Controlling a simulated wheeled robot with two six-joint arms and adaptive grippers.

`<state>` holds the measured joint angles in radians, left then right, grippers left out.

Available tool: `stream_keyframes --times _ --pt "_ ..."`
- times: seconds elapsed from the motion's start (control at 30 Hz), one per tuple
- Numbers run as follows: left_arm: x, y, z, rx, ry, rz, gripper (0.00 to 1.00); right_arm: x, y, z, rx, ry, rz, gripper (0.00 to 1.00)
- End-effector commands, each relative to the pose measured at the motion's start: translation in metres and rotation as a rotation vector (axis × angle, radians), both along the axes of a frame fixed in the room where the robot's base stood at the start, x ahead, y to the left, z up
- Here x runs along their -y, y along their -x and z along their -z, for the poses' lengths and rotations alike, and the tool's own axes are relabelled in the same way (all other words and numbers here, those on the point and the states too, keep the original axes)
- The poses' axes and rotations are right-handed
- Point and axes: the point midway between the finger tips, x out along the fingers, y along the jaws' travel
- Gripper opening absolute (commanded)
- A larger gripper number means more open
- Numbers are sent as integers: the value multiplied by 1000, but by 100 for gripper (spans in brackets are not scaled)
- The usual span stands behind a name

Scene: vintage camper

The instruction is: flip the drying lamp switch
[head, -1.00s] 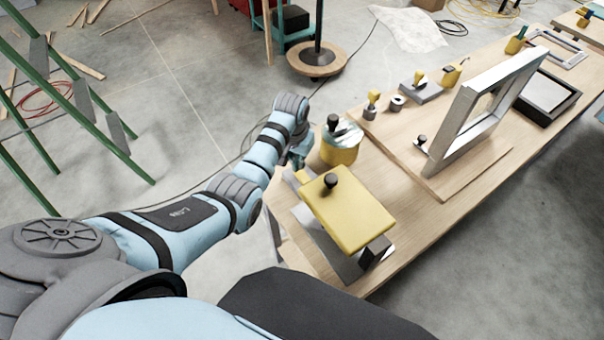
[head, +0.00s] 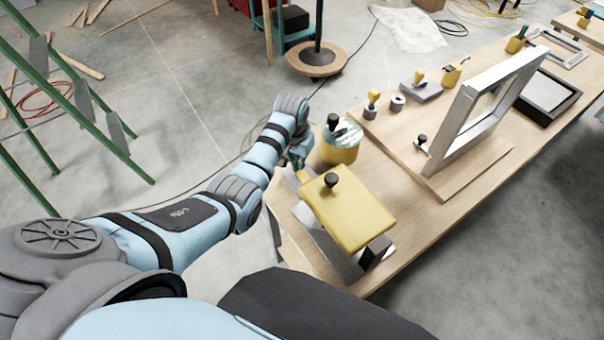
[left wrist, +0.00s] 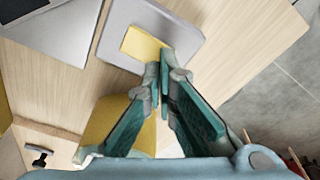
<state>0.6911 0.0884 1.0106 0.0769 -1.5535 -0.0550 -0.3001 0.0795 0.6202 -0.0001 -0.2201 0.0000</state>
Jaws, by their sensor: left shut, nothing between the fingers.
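A small yellow piece (head: 304,173), which looks like the switch, sits on a grey plate at the near left end of the bench. It also shows in the left wrist view as a yellow block (left wrist: 143,44) on a grey plate (left wrist: 112,32). My left gripper (head: 297,160) is beside it, mostly hidden behind my wrist. In the left wrist view its teal fingers (left wrist: 164,80) are shut and empty, tips at the block's lower right edge. I cannot tell whether they touch. My right gripper is not in view.
A yellow slab with a black knob (head: 350,213) stands right beside the switch. A yellow tub (head: 340,150) stands close to my left gripper. A grey frame (head: 455,135) stands upright on a board farther along the wooden bench (head: 415,245).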

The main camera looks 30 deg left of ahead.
Motion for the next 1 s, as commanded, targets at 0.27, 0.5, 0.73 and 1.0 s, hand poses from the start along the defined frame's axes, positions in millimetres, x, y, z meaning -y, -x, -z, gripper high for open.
stream_keyframes --times 0.27,0.5,0.73,1.0 --pt "0 0 5 0 0 0 0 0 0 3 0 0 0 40" --pt "0 0 8 0 0 0 0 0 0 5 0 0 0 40" --pt "0 0 12 0 0 0 0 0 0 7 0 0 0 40" --pt "0 0 12 0 0 0 0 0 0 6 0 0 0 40"
